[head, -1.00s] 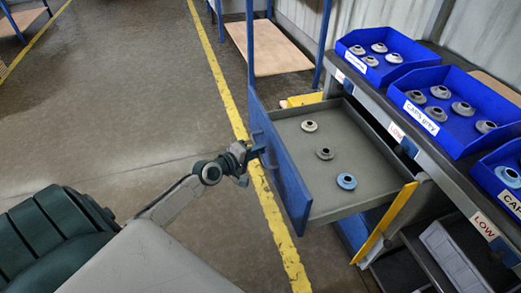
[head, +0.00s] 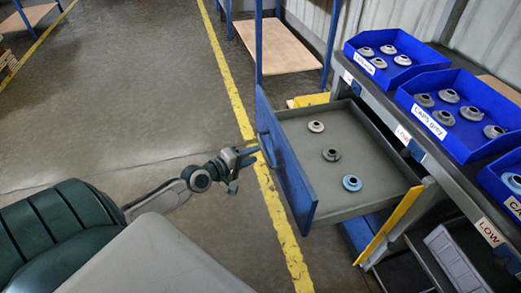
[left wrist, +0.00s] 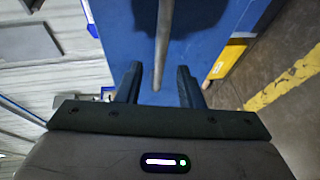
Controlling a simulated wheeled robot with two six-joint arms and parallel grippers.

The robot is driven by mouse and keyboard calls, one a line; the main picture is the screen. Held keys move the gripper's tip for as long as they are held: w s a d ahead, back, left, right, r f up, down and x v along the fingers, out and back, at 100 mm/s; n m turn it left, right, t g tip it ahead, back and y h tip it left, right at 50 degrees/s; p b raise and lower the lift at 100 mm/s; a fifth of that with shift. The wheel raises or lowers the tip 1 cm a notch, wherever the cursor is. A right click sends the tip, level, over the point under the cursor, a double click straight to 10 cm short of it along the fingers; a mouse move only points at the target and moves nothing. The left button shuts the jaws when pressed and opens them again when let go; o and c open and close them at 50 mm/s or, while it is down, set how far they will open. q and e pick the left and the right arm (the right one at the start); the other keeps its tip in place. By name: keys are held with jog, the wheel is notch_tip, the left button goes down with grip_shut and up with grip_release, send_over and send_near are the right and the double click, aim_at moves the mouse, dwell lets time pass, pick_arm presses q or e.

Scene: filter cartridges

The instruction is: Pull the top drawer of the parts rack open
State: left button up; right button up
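The top drawer (head: 375,150) of the parts rack stands pulled out, with its grey inside showing. It holds a white, a dark grey and a blue ringed cap. Its blue front (head: 288,165) faces left and carries a bar handle (head: 265,148). My left gripper (head: 247,160) is just left of the handle, apart from the drawer front. In the left wrist view its two fingers (left wrist: 159,88) are spread, and the handle bar (left wrist: 163,45) shows ahead, in line with the gap between them. My right gripper is not in view.
Blue bins of caps (head: 460,110) stand on the rack top (head: 400,118) at the right. The floor (head: 120,100) left of the drawer is clear, crossed by a yellow line.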

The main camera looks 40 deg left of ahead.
pick_arm(q)
jog(key=shift+p+v, duration=0.3)
jog(key=shift+v, duration=2.25)
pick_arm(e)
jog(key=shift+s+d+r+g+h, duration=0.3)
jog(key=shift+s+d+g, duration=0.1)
